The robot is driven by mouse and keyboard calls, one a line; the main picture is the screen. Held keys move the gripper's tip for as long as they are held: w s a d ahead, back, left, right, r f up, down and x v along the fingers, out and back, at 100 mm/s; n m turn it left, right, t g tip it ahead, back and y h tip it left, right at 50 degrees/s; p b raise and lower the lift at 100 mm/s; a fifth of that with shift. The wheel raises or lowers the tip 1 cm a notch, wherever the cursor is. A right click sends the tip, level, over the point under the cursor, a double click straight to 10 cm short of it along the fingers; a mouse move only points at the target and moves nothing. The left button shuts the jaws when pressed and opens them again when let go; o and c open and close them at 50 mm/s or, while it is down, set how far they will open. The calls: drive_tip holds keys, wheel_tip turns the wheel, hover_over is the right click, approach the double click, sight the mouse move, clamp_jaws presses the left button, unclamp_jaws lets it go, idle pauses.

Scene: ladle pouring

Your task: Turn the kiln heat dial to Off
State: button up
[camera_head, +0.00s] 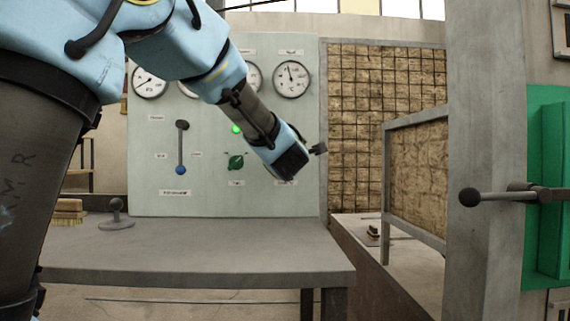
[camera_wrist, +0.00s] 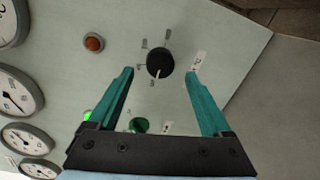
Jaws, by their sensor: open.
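A round black dial (camera_wrist: 160,63) with a pale pointer line is on the grey-green control panel (camera_wrist: 235,60), with several small labels around it too small to read. Its pointer is toward the lower part of the wrist picture. The dial is hidden behind my arm in the head view. My gripper (camera_wrist: 160,73) is open and empty, with its teal fingers on either side of the dial in the picture. I cannot tell how far the fingertips are from the panel. The fingers are hidden in the head view.
A green knob (camera_head: 236,162), a green lamp (camera_head: 236,129) and a slide lever (camera_head: 181,148) are on the panel. A red lamp (camera_wrist: 93,43) and several gauges (camera_head: 291,79) are there too. A brush (camera_head: 69,211) lies on the grey bench (camera_head: 200,255).

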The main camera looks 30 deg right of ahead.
drive_tip(key=v, duration=0.7)
drive_tip(key=shift+s+a, duration=0.1)
drive_tip(key=shift+s, duration=0.1)
